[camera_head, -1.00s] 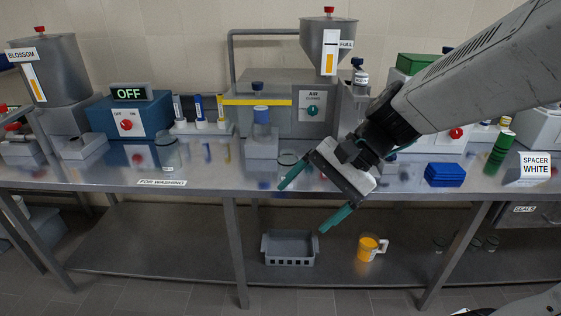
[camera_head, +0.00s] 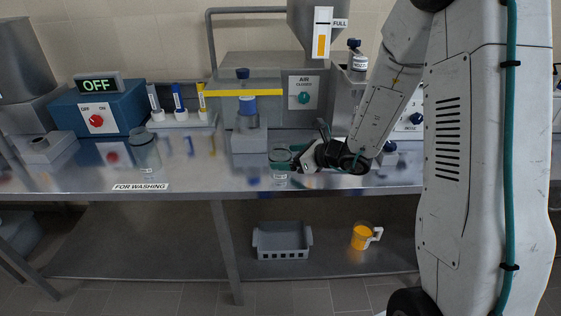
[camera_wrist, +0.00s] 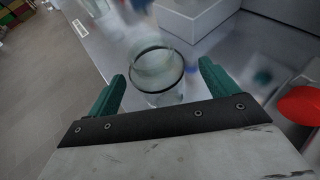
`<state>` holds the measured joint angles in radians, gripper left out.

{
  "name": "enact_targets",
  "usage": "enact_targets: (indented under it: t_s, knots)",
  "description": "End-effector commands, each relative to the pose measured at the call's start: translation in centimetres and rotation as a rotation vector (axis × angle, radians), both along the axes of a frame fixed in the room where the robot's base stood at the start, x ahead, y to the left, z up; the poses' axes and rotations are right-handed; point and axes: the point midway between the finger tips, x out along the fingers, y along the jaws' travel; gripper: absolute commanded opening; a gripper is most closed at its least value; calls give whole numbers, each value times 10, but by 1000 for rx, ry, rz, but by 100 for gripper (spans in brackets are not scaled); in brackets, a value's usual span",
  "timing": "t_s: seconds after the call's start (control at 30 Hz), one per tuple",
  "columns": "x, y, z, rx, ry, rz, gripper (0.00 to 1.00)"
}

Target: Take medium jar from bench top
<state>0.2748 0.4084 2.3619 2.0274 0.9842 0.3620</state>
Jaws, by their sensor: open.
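A clear glass jar (camera_head: 279,157) with a small label stands upright on the bench top (camera_head: 200,180), near its front edge. My gripper (camera_head: 288,160) reaches it from the right in the head view. In the wrist view the open green fingers of my gripper (camera_wrist: 162,82) lie on either side of the glass jar (camera_wrist: 160,62), with gaps visible. A larger glass jar (camera_head: 145,152) stands further left on the bench. The labels are too small to read, so I cannot tell from them which jar is medium.
A bottle with a blue cap (camera_head: 247,112) stands on a grey block behind the near jar. A blue box marked OFF (camera_head: 98,108) and a tube rack (camera_head: 182,118) are to the left. A grey basket (camera_head: 282,241) and yellow mug (camera_head: 363,237) sit on the lower shelf.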

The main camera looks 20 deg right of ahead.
Motion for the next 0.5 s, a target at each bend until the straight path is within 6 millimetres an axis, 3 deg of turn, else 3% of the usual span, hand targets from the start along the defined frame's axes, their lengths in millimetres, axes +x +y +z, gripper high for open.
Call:
enact_targets:
  t_s: [0.3, 0.5]
  knots:
    - [30, 28, -15, -1, 0, 6, 86]
    - [35, 30, -17, -1, -1, 2, 86]
